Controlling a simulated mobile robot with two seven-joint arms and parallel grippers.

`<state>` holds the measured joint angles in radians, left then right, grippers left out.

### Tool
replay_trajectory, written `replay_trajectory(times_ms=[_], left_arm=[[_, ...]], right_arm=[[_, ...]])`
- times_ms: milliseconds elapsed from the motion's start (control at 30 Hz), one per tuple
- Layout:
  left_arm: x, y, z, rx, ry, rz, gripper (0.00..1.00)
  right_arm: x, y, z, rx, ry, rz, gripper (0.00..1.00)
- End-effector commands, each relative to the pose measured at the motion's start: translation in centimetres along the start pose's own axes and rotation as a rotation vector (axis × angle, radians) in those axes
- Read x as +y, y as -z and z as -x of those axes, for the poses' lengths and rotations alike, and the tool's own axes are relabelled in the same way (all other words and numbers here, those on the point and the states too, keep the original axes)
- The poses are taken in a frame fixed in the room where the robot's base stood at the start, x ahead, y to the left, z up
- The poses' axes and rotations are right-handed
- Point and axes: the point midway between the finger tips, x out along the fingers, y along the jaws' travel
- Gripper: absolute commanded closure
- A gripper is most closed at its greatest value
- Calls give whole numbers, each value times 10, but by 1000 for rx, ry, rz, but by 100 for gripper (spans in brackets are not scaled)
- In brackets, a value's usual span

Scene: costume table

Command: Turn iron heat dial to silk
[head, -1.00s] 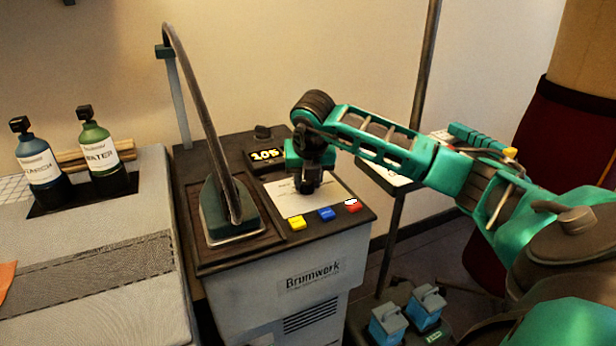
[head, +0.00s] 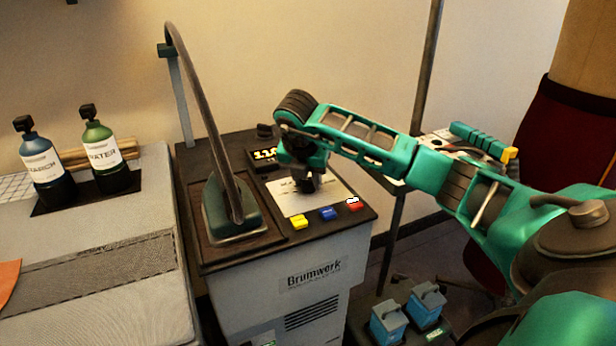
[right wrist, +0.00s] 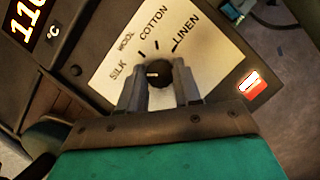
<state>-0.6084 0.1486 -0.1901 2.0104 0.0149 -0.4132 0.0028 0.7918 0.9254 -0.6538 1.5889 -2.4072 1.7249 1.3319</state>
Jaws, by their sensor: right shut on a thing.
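The heat dial (right wrist: 157,73) is a black round knob on a white plate (right wrist: 112,75) marked SILK, WOOL, COTTON and LINEN. Its white mark points left, toward the SILK side. My right gripper (right wrist: 159,82) is shut on the dial, one finger on each side. In the head view my right gripper (head: 305,185) reaches down onto the plate and hides the dial. The display (right wrist: 35,15) reads about 110 °C. The iron (head: 232,212) stands on its dark rest left of the plate. My left gripper is not in view.
Yellow (head: 299,222), blue (head: 328,214) and red (head: 355,203) buttons line the station's front edge. The iron's hose (head: 200,100) arches up behind it. Starch (head: 45,165) and water (head: 103,157) bottles stand at left on the padded board (head: 90,240).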

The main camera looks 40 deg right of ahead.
Motion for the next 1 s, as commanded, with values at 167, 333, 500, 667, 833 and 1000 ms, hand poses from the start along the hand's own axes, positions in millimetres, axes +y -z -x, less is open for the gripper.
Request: replay_trajectory(times_ms=[167,333,500,667,833,1000], left_arm=[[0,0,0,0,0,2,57],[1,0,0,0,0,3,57],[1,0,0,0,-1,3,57],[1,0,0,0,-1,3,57],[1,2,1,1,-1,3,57],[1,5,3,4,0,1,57]], right_arm=[[0,-1,1,-3,-3,-1,97],[0,-1,1,-2,-2,0,52],[0,-1,0,-1,-1,0,42],[0,0,1,-1,-1,1,42],[0,-1,14,-2,-3,1,42],[1,-2,49,-4,-6,1,42]])
